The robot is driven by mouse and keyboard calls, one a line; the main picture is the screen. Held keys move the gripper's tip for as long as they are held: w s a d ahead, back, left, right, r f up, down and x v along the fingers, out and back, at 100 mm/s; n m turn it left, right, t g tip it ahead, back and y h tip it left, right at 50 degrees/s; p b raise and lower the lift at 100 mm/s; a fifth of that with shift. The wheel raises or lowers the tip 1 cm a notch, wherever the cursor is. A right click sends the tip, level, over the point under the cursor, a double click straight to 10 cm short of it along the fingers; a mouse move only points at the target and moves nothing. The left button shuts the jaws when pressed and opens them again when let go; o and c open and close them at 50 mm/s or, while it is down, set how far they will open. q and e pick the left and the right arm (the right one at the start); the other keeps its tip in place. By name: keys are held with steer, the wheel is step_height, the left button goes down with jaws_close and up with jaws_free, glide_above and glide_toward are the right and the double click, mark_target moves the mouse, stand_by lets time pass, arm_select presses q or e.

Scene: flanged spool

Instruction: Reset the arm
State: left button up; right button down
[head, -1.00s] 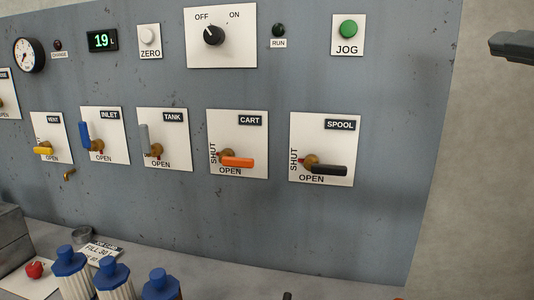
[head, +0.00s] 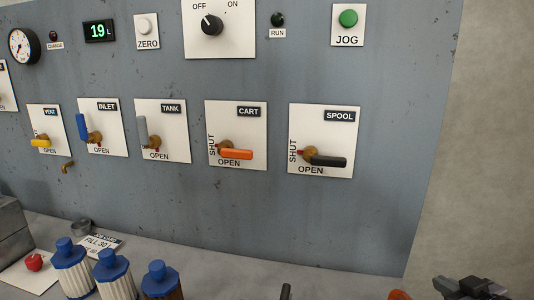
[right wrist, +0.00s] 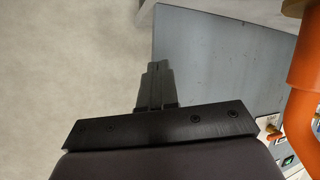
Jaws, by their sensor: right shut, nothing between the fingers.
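My right gripper (head: 470,286) is low at the right edge of the head view, in front of the bare wall. In the right wrist view its fingers (right wrist: 157,75) are together with nothing between them, pointing at wall and panel edge. It is apart from the panel (head: 350,220) and its valves. My left gripper is not in view. The black SPOOL handle (head: 328,161) and orange CART handle (head: 237,154) lie level. The blue INLET handle (head: 82,127) and grey TANK handle (head: 142,130) stand upright.
Several blue-capped cartridges (head: 110,268) stand on the grey bench at lower left, near a red object (head: 34,263) and a FILL 30 card (head: 99,242). An orange part (right wrist: 305,75) stands close on the right in the wrist view.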

steer(key=s+f+n+g+y, duration=0.1)
steer(key=s+f+n+g, duration=0.5)
steer(key=s+f, duration=1.35)
steer(key=a+m+t+p, duration=0.3)
steer(key=a+m, duration=0.4)
steer(key=a, duration=1)
steer(key=shift+s+a+r+y, duration=0.3)
steer(key=shift+a+r, duration=0.05)
